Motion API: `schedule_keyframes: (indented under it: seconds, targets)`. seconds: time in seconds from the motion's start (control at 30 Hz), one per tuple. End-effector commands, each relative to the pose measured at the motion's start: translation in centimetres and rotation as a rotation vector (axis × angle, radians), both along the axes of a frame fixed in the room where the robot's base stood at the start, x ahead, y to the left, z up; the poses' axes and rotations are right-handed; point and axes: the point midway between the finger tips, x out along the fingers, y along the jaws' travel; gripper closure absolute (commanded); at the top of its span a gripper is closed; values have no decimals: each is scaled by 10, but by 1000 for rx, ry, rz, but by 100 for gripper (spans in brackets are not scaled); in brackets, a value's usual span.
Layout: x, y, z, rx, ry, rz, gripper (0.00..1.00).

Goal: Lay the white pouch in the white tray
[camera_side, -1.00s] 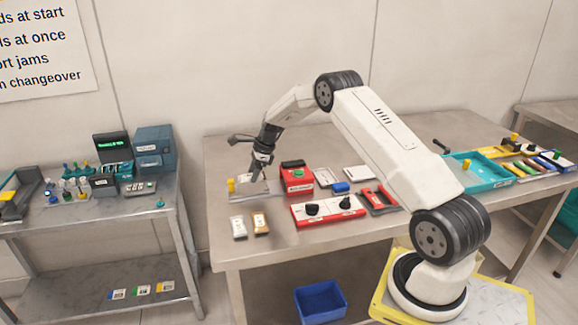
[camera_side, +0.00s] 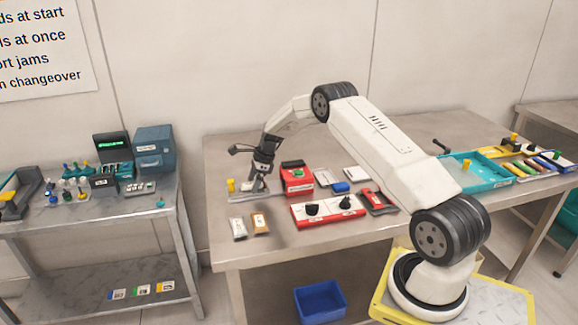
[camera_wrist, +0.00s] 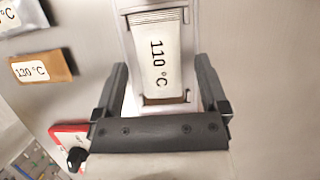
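A white pouch marked 110 °C (camera_wrist: 160,58) shows in the wrist view inside a pale, narrow tray (camera_wrist: 124,30) with raised side walls. Whether it is a single pouch or the top of a stack I cannot tell. My gripper (camera_wrist: 160,75) is open, one finger on each side of the pouch, with gaps between fingers and pouch. In the side view, my gripper (camera_side: 257,186) is low over the pale tray (camera_side: 238,197) at the table's left end, and it hides the pouch there.
A brown pouch (camera_side: 260,222) lies beside the front white pouch. A red box (camera_side: 297,185) stands close right of my gripper, with a red panel with black knobs (camera_side: 328,213) in front. A yellow knob (camera_side: 231,185) is at the tray's left.

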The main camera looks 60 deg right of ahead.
Motion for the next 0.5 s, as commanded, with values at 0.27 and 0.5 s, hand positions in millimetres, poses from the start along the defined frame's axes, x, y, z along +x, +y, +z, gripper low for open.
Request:
schedule_keyframes:
  seconds: [0.27,0.5]
  targets:
    - [0,0,0,0,0,0,7]
    - [-2,-3,11,0,-2,1,7]
